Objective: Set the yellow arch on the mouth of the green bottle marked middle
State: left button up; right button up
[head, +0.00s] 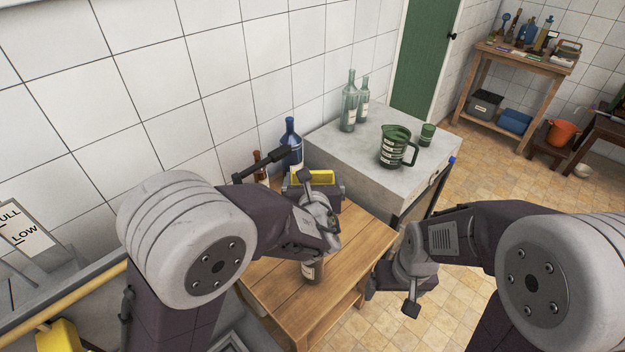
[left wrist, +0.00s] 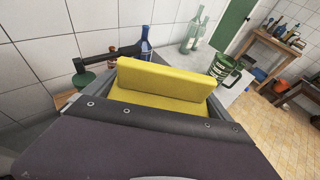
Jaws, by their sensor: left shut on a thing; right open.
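The yellow arch (head: 312,177) is held in my left gripper (head: 314,187), above the wooden table (head: 350,245). It fills the middle of the left wrist view (left wrist: 172,82) as a yellow block; its lower part is hidden by the gripper. A labelled bottle (head: 312,272) stands on the table below my left gripper, its upper part hidden. Its label is too small to read, so I cannot tell whether it is the one marked middle. Green glass (left wrist: 84,80) shows at the left wrist view's left. My right gripper (head: 398,285) is open and empty beyond the table's right edge.
A blue bottle (head: 291,140) and a brown bottle (head: 259,166) stand by the wall. A dark bar (head: 262,165) crosses near them. The grey counter (head: 340,150) behind bears two pale green bottles (head: 349,105), a green jug (head: 397,148) and a green cup (head: 427,133).

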dwell(0.6)
pick_arm(q)
jog(key=shift+b, duration=0.35)
jog(key=shift+f+b, duration=6.45)
jog(key=shift+b, duration=0.5)
